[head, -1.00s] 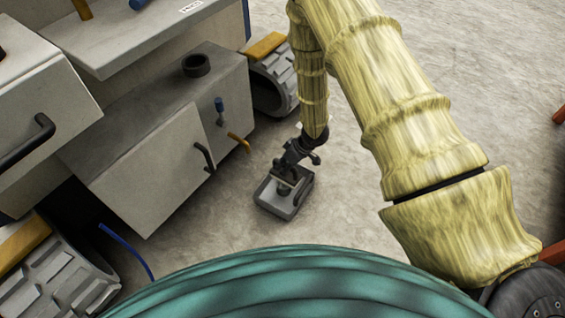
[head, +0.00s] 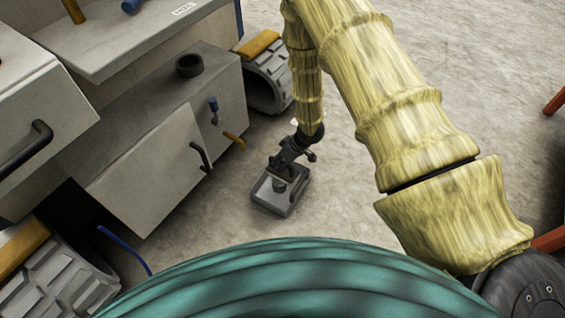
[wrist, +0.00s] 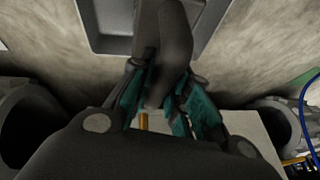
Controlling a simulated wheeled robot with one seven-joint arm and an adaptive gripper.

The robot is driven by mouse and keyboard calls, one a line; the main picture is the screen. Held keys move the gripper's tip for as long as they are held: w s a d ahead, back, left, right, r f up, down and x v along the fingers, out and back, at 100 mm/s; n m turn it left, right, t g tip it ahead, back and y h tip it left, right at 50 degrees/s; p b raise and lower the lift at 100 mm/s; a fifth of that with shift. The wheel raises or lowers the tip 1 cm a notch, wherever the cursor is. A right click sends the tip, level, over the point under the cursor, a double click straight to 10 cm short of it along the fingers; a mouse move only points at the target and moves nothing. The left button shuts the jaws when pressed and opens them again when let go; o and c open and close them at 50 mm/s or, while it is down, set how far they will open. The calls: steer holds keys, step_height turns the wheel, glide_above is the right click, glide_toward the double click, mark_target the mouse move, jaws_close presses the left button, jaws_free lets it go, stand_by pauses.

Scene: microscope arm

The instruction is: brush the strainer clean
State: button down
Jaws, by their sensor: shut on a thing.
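I see no strainer and no brush that I can make out. A grey, shallow tray-like base (head: 270,202) with a dark upright part is low near the floor, right of the cabinet; its shape resembles a microscope. My gripper (head: 282,165) is over it at the end of my arm. In the wrist view, the teal fingers of my gripper (wrist: 168,100) are closed around a dark grey curved bar (wrist: 168,50). The grey base (wrist: 107,42) shows behind the bar, at the top. Whether the base touches the floor cannot be told.
A grey cabinet (head: 150,150) with dark handles stands to the left. Floor (head: 420,60) to the right is open.

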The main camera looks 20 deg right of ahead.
steer(key=shift+w+a+p, duration=0.7)
steer(key=shift+w+p, duration=0.15)
steer(key=shift+w, duration=0.05)
steer(key=shift+s+d, duration=0.1)
steer(key=shift+s, duration=0.05)
steer(key=shift+s+d+p, duration=0.8)
steer(key=shift+s+d, duration=0.05)
steer(key=shift+s, duration=0.25)
steer(key=shift+w, duration=0.1)
steer(key=shift+w+a+f+p, duration=0.1)
steer(key=shift+w+a+p, duration=0.8)
steer(key=shift+w, duration=0.25)
steer(key=shift+s, duration=0.1)
steer(key=shift+s+d+p, duration=0.6)
steer(key=shift+s+d, duration=0.2)
steer(key=shift+s, duration=0.25)
steer(key=shift+s+d+f, duration=0.1)
steer(key=shift+s+d, duration=0.05)
steer(key=shift+s, duration=0.05)
